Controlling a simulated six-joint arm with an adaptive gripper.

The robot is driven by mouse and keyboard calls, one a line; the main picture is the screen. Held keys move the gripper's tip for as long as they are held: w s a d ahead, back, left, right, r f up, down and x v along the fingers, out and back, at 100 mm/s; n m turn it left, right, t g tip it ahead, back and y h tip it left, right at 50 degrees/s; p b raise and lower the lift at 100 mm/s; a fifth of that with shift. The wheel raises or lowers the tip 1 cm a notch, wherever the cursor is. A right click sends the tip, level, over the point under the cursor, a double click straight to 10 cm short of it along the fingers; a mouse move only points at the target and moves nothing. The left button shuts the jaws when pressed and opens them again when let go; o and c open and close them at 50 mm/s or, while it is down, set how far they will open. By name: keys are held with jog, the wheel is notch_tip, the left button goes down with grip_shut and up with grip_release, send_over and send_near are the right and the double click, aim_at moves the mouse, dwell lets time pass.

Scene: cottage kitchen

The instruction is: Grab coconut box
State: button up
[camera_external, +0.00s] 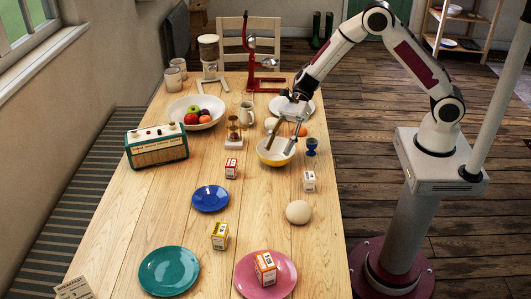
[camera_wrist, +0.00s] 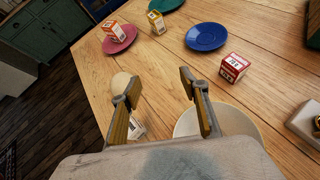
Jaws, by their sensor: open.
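Several small labelled boxes stand on the table, and I cannot read which is the coconut one. A red box (camera_external: 231,168) is near the middle and shows at right in the wrist view (camera_wrist: 234,67). A white box (camera_external: 309,181) is to its right; in the wrist view (camera_wrist: 137,129) my left finger partly hides it. A yellow box (camera_external: 220,236) is nearer the front. An orange box (camera_external: 265,268) stands on the pink plate (camera_external: 245,283). My gripper (camera_wrist: 160,79) is open and empty, above the yellow bowl (camera_external: 263,157), apart from every box.
A pale ball (camera_external: 298,212) lies in front of the white box. Blue (camera_external: 210,199) and teal (camera_external: 168,271) plates lie left. A radio (camera_external: 157,146) stands at the left edge.

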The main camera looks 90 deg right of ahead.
aim_at(311, 183)
jog(key=s+f+n+g+y, duration=0.1)
jog(key=s+f+n+g, duration=0.1)
jog(key=s+f, duration=0.1)
jog(key=s+a+f+n+g+y, duration=0.1)
jog(key=s+f+n+g, duration=0.1)
jog(key=s+f+n, duration=0.1)
jog(key=s+f+n+g+y, duration=0.1)
jog(key=s+f+n+g, duration=0.1)
jog(key=s, duration=0.3)
jog(key=shift+a+f+n, duration=0.15)
jog(key=shift+f+n, duration=0.15)
jog(key=shift+f, duration=0.15)
jog(key=shift+s+f, duration=0.3)
jog(key=shift+x, duration=1.25)
jog(key=shift+a, duration=0.15)
jog(key=shift+w+x, duration=0.2)
jog(key=shift+x, duration=1)
jog(key=shift+w+x, duration=0.15)
jog(key=shift+x, duration=1.1)
jog(key=shift+a+r, duration=0.1)
jog(key=shift+r, duration=0.1)
